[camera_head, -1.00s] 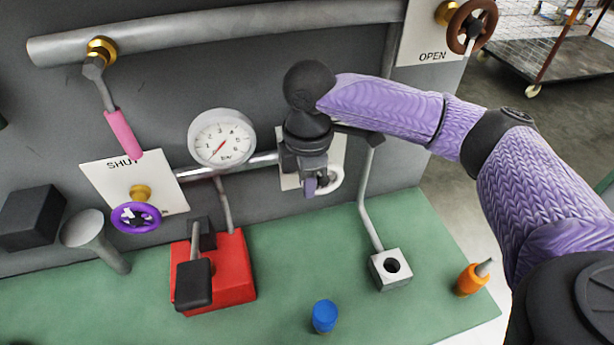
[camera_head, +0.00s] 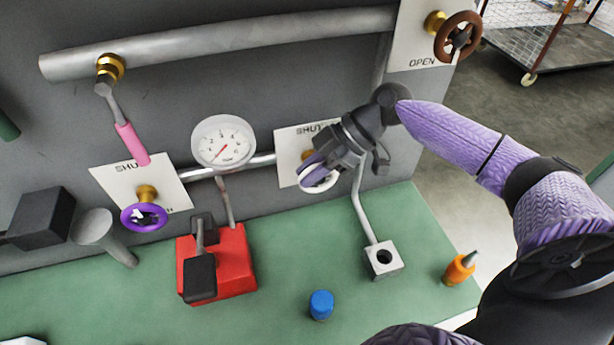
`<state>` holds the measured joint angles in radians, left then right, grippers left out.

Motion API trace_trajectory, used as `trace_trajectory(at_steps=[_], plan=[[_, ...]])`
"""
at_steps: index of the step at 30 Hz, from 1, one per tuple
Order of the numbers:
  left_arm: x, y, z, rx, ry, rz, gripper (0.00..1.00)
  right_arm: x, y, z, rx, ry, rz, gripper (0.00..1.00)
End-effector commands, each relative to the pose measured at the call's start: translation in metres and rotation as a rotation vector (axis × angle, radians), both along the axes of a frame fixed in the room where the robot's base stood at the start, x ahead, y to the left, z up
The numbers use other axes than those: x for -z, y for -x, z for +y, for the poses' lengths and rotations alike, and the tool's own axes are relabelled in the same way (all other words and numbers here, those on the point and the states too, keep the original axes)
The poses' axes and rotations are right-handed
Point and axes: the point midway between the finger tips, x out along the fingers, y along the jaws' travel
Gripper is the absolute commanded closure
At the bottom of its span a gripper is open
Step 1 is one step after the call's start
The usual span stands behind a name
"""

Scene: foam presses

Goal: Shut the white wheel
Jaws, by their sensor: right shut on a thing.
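The white wheel (camera_head: 322,185) sits on a brass stem in front of a white plate (camera_head: 290,147) on the grey panel. The plate's upper edge carries the word SHUT, partly covered by my gripper. My right gripper (camera_head: 313,172) reaches in from the right, tilted, and is shut on the white wheel's rim. The gripper hides the upper right part of the wheel and much of its stem. My left gripper is not in view.
A pressure gauge (camera_head: 223,142) and a purple wheel (camera_head: 144,217) are to the left, a brown wheel (camera_head: 458,37) at upper right. On the green bench stand a red block (camera_head: 230,265), a blue knob (camera_head: 321,305), a grey socket block (camera_head: 383,260) and an orange piece (camera_head: 459,270).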

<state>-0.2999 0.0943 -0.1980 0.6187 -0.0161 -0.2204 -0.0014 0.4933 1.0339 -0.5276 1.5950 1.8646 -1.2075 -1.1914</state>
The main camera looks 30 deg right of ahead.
Motion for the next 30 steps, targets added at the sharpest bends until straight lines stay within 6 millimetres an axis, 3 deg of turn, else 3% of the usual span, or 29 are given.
trace_trajectory(at_steps=[1, 15, 21, 30], plan=[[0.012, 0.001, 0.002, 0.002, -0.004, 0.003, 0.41, 0.005, -0.001, -0.001, 0.004, -0.043, -0.012, 1.0], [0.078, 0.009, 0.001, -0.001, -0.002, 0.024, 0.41, 0.003, 0.002, -0.011, 0.002, -0.458, -0.111, 1.0], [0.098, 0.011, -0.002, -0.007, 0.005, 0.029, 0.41, 0.0, 0.003, -0.015, 0.003, -0.585, -0.143, 1.0], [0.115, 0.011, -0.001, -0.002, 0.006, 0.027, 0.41, -0.003, 0.004, -0.018, 0.002, -0.696, -0.169, 1.0]])
